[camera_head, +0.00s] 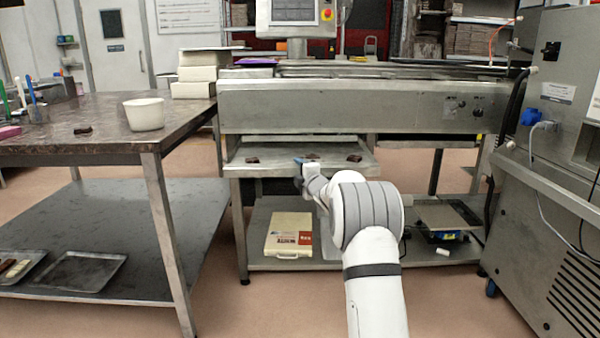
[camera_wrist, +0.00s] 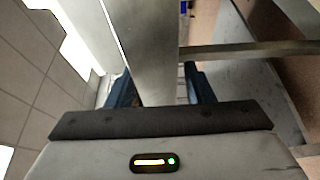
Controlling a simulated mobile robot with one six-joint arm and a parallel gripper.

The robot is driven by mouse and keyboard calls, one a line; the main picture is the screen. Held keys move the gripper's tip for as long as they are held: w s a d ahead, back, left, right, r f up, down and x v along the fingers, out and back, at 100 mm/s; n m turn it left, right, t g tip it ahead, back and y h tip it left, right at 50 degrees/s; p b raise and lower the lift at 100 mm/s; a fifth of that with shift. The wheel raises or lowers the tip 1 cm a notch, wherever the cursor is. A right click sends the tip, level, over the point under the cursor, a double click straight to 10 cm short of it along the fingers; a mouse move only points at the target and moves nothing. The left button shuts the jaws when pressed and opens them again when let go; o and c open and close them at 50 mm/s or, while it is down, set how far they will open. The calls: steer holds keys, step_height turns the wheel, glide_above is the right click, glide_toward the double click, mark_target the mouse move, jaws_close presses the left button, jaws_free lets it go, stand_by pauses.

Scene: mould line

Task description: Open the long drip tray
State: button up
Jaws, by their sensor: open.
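The long drip tray (camera_head: 262,171) is a flat metal tray under the body of the steel machine. Its front part sticks out below the machine, with small dark pieces lying on it. My gripper (camera_head: 299,172) is at its front edge, left of the middle, partly hidden by my own arm. In the wrist view my gripper (camera_wrist: 160,88) shows two dark blue fingers, open, one on each side of a grey metal strip (camera_wrist: 150,50) that looks like the tray's front edge. I cannot tell whether the fingers touch it.
A steel table (camera_head: 75,135) with a white bowl (camera_head: 145,114) stands at the left. A lower shelf (camera_head: 262,262) under the tray holds a cream box (camera_head: 289,235). A large steel cabinet (camera_head: 545,190) stands at the right. Floor is free between table and machine.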

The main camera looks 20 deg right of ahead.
steer(key=shift+o, duration=0.2)
steer(key=s+d+p, duration=0.1)
steer(key=s, duration=0.6)
steer(key=shift+s, duration=0.35)
steer(key=s+a+r+m+g+h+p, duration=0.25)
steer(key=s+r+m+p, duration=0.25)
steer(key=s+r+p, duration=0.25)
steer(key=s+a+r+m+g+h+p, duration=0.2)
steer(key=s+r+m+g+p, duration=0.15)
steer(key=s+r+p, duration=0.45)
steer(key=s+a+r+m+g+p, duration=0.3)
steer(key=s+p, duration=0.3)
steer(key=s, duration=0.5)
steer(key=s+a+r+m+g+y+p, duration=0.1)
steer(key=s+a+r+m+g+p, duration=0.2)
steer(key=s+p, duration=0.3)
steer(key=s+a+r+m+g+y+p, duration=0.1)
steer(key=s+a+r+m+g+p, duration=0.2)
steer(key=s, duration=1.4)
step_height(320, 180, up, 2)
steer(key=a+m+p, duration=0.1)
steer(key=m+p, duration=0.1)
steer(key=p, duration=0.2)
